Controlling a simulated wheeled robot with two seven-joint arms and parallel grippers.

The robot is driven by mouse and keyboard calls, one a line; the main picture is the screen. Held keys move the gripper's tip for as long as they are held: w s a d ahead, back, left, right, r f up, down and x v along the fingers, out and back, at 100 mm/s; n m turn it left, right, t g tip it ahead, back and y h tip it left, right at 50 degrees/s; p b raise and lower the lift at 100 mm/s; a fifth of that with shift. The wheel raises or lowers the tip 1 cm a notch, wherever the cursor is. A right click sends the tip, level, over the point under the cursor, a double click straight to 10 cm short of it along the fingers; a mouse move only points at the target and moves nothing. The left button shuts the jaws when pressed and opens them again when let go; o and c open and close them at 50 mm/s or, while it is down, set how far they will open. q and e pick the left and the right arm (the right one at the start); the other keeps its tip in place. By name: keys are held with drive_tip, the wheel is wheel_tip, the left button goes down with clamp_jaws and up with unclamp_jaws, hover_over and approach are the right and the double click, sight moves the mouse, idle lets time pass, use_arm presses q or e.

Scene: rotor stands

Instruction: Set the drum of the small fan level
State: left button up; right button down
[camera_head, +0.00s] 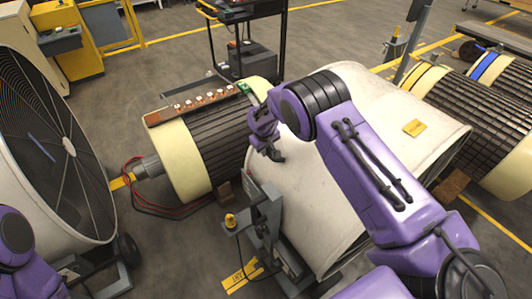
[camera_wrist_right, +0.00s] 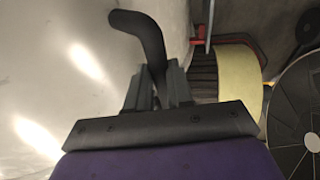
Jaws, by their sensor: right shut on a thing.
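The white drum (camera_head: 305,205) of a fan stands in the middle of the head view, and its axis looks tilted. A yellow label (camera_head: 414,128) is on its side. My right gripper (camera_head: 268,138) is at the drum's upper left side. In the right wrist view my right gripper (camera_wrist_right: 158,88) is shut on a black bent handle (camera_wrist_right: 140,28), whose curved end sticks out past the fingers. The drum's pale wall (camera_wrist_right: 60,70) fills the left of that view. My right arm hides part of the drum. My left gripper is out of view; only part of my left arm shows.
A larger drum fan with a grille (camera_head: 60,150) stands at the left. A ribbed rotor with cream ends (camera_head: 182,165) lies beside the drum, with red and black cables near its shaft. More rotors (camera_head: 475,95) lie at the right. A grey stand (camera_head: 265,215) is close in front.

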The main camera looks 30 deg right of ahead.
drive_tip(key=c, duration=1)
unclamp_jaws()
drive_tip(key=shift+s+d, duration=0.1)
drive_tip(key=shift+r, duration=0.2)
drive_tip(key=b+v, duration=0.2)
drive_tip(key=v, duration=0.8)
drive_tip(key=shift+s, duration=0.1)
